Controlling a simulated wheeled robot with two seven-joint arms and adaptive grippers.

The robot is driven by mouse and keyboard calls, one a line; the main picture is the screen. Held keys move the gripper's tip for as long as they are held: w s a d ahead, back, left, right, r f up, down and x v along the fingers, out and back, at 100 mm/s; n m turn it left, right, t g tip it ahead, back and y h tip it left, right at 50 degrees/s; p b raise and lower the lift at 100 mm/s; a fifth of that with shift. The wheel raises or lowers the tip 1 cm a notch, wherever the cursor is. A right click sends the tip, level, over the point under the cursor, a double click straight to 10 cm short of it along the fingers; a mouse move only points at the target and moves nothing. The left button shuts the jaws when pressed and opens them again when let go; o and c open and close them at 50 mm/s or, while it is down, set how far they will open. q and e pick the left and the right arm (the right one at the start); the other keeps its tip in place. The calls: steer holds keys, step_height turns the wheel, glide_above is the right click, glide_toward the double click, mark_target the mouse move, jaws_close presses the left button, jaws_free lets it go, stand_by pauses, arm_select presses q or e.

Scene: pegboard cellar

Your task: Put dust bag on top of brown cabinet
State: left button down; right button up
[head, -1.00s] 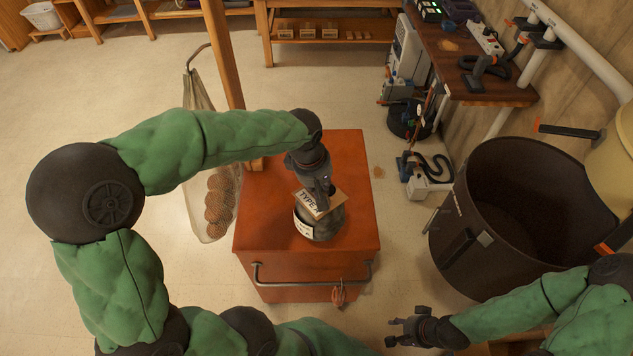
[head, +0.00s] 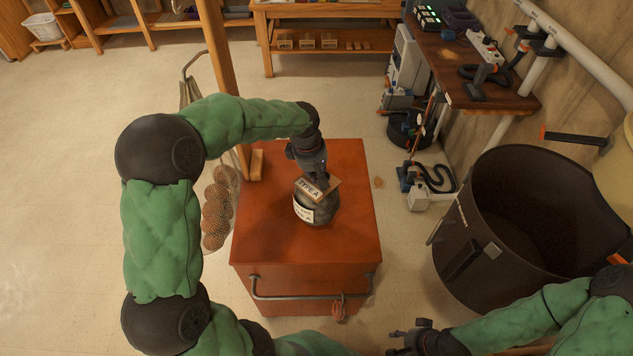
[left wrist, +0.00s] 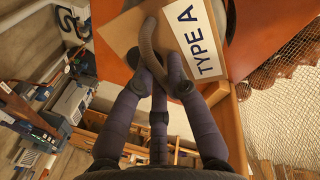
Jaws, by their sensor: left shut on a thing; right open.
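The dust bag (head: 326,212) is a rounded grey bag with a cardboard collar and a white "TYPE A" label. It is over the middle of the top of the orange-brown cabinet (head: 265,225) and looks on or just above it. My left gripper (head: 318,178) reaches down from above and is shut on the collar side of the bag. In the left wrist view, the fingers (left wrist: 165,75) close around a dark curved strap by the cardboard collar (left wrist: 128,32). My right gripper (head: 402,340) is open and empty at the lower edge, right of the cabinet.
A wooden post (head: 222,75) and a net of brown balls (head: 215,215) stand at the cabinet's left side. A large dark bin (head: 470,220) is on the right, with a workbench (head: 490,95) behind it. The cabinet top around the bag is clear.

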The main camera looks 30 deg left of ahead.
arm_select(q)
steer(key=shift+w+a+f, duration=0.3)
steer(key=shift+w+f, duration=0.25)
steer(key=shift+f, duration=0.1)
steer(key=shift+w+a+f, duration=0.3)
steer(key=shift+w+f, duration=0.2)
steer(key=shift+f, duration=0.15)
steer(key=shift+s+b+x, duration=0.2)
steer(key=shift+b+x, duration=0.4)
steer(key=shift+x, duration=0.95)
steer(key=shift+a+f, duration=0.15)
steer(key=c, duration=1.2)
jaws_free()
steer(key=shift+f, duration=0.1)
steer(key=shift+c, duration=0.2)
steer(key=shift+r, duration=0.3)
steer(key=p+v, duration=0.2)
steer(key=v, duration=0.9)
steer(key=shift+s+r+p, duration=0.2)
steer(key=shift+r+p, duration=0.15)
steer(key=shift+r, duration=0.05)
